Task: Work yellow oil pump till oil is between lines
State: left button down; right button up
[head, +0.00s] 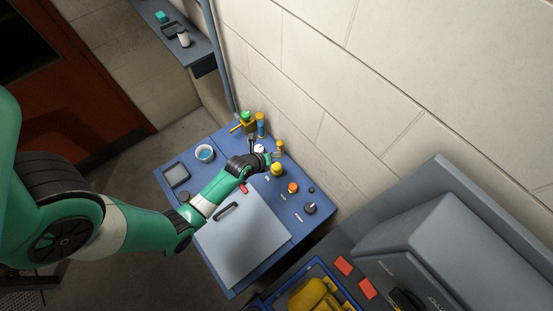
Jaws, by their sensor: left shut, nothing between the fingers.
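My left arm reaches in from the left over the blue bench. My left gripper (266,159) is shut and empty, low over the bench near its back edge. Just beside it are a round yellow knob (277,169) and a small yellow-topped fitting (279,148); I cannot tell whether it touches either. Behind the gripper, at the back corner, stands a yellow unit with a green cap and a side lever (247,121), apparently the oil pump. A yellow-and-blue cylinder (260,125) stands beside it. The oil level and lines are too small to make out. My right gripper is out of view.
The blue bench (318,222) holds a grey panel with a black handle (240,240), a white cup with blue contents (204,154), a dark-framed tray (176,174) and an orange button (293,187). A block wall rises behind. A grey machine (440,250) stands at right.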

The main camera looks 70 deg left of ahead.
aim_at(277, 166)
pick_arm(q)
notch_tip(277, 166, down, 8)
jog(key=b, duration=0.7)
jog(key=shift+f, duration=0.1)
dwell(1.5)
jog(key=shift+f+b, duration=0.4)
jog(key=shift+f+b, duration=0.9)
jog(key=shift+f, duration=0.1)
dwell(0.8)
jog(key=shift+r, duration=0.1)
jog(key=shift+r+p, duration=1.3)
jog(key=shift+p, duration=0.05)
jog(key=shift+r, duration=0.1)
notch_tip(277, 166, up, 5)
jog(key=p, duration=0.4)
jog(key=shift+p, duration=0.4)
